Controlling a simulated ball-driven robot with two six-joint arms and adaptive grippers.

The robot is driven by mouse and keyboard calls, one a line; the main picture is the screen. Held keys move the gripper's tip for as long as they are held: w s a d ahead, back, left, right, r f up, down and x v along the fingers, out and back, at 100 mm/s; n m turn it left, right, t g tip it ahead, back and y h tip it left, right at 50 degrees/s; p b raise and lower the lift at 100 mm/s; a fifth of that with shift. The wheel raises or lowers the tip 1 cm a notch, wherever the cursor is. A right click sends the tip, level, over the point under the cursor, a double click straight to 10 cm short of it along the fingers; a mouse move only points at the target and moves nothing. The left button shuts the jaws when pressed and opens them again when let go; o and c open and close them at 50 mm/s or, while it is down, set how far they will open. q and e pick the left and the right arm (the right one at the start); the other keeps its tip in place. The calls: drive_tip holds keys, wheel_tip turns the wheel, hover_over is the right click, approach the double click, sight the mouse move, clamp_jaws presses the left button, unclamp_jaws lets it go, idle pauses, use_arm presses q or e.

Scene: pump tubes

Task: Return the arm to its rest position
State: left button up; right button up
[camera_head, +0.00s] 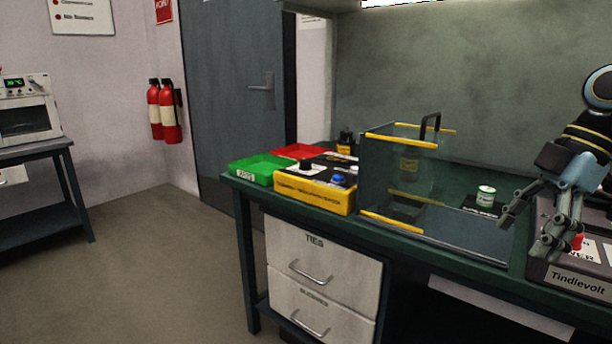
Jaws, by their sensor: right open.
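My right gripper (530,232) hangs at the right of the head view, fingers pointing down and apart, with nothing between them. It is above the front edge of the grey Tindlevolt box (577,280), close to a red switch (578,241) on its top; whether it touches the switch I cannot tell. My right arm (590,130) comes in from the right edge. My left gripper is not in view.
On the green workbench (480,258) stand a clear yellow-edged guard box (398,228), a small white-and-green container (486,195), a yellow control box (313,195), a green tray (258,172) and a red tray (300,151). Open floor lies at left.

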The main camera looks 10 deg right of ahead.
drive_tip(key=s+a+f+m+t+y, duration=0.1)
drive_tip(key=s+a+f+m+y, duration=0.15)
drive_tip(key=a+f+y, duration=0.45)
drive_tip(key=s+a+f+m+t+y, duration=0.1)
drive_tip(key=s+a+f+m+y, duration=0.15)
drive_tip(key=a+f, duration=0.75)
wheel_tip(320, 180, down, 12)
drive_tip(key=s+d+m+t+h, duration=0.1)
drive_tip(key=m+t+h, duration=0.3)
drive_tip(key=m+t, duration=0.45)
drive_tip(key=s+d+f+m+g+h, duration=0.1)
drive_tip(key=s+d+f+m+h, duration=0.1)
drive_tip(key=s+f+h, duration=0.5)
drive_tip(key=s+d+f+m+g+h, duration=0.1)
drive_tip(key=s+d+f+m+h, duration=0.15)
drive_tip(key=s+f, duration=0.75)
drive_tip(key=s+f+g, duration=0.3)
drive_tip(key=s, duration=0.3)
drive_tip(key=s+f+n+g+h, duration=0.1)
drive_tip(key=s+f+g, duration=0.1)
drive_tip(key=s, duration=0.4)
drive_tip(key=s+f+n+g, duration=0.1)
drive_tip(key=s+f+g, duration=0.2)
drive_tip(key=s, duration=0.3)
drive_tip(key=shift+s+d+f+g, duration=0.2)
drive_tip(key=shift+d+f+g, duration=0.15)
drive_tip(key=shift+f, duration=0.5)
